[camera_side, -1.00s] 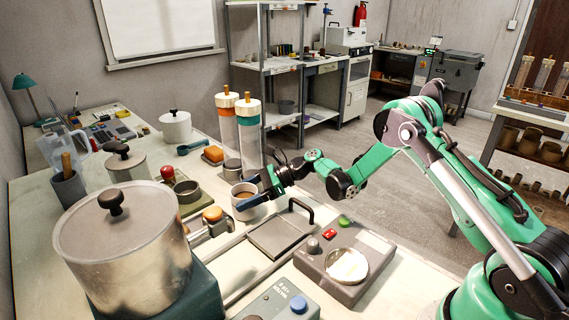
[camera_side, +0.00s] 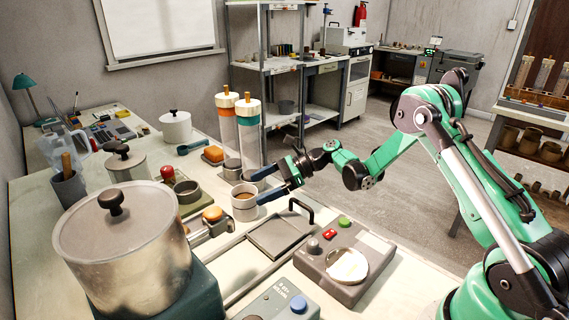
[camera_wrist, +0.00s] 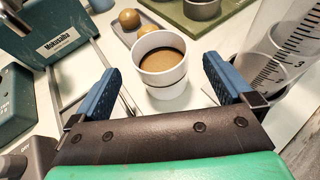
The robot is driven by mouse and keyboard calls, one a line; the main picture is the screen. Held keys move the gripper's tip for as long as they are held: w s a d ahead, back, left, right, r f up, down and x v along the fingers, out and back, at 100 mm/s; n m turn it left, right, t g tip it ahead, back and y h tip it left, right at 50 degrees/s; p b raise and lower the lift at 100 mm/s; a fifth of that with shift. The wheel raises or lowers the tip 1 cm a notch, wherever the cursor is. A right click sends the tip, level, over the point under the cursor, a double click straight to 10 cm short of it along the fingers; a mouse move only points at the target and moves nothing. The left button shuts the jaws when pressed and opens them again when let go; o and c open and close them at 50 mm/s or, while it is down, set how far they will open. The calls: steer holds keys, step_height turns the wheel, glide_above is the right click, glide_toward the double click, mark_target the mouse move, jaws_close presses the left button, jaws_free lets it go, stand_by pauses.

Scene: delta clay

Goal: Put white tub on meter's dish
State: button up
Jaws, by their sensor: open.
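The white tub (camera_side: 244,207) stands upright on the bench with brown contents inside; it also shows in the wrist view (camera_wrist: 160,84). My gripper (camera_side: 264,187) is open and empty, just right of the tub in the side view. In the wrist view its blue fingers (camera_wrist: 162,78) are spread wide, with the tub ahead of the gap between them and visible space on both sides. The meter (camera_side: 325,272) is a grey box with red and green buttons, nearer the side camera. Its round pale dish (camera_side: 346,265) appears empty.
Tall clear cylinders (camera_side: 248,140) stand behind the tub; one is close to the right finger in the wrist view (camera_wrist: 280,55). A flat grey tray with a black handle (camera_side: 278,234) lies between tub and meter. A large lidded pot (camera_side: 125,240) fills the front left.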

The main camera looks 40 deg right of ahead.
steer(key=v, duration=0.7)
steer(key=shift+s+d, duration=0.1)
steer(key=shift+s, duration=0.05)
steer(key=s+a+r+n+g+h, duration=0.2)
steer(key=s+a+r+n+h, duration=0.4)
steer(key=n, duration=0.4)
steer(key=s+a+n+t+h, duration=0.2)
steer(key=s+n+h, duration=0.3)
steer(key=n, duration=0.9)
steer(key=s, duration=0.3)
steer(key=shift+a+r+h, duration=0.2)
steer(key=shift+r+h, duration=0.05)
steer(key=shift+h, duration=0.05)
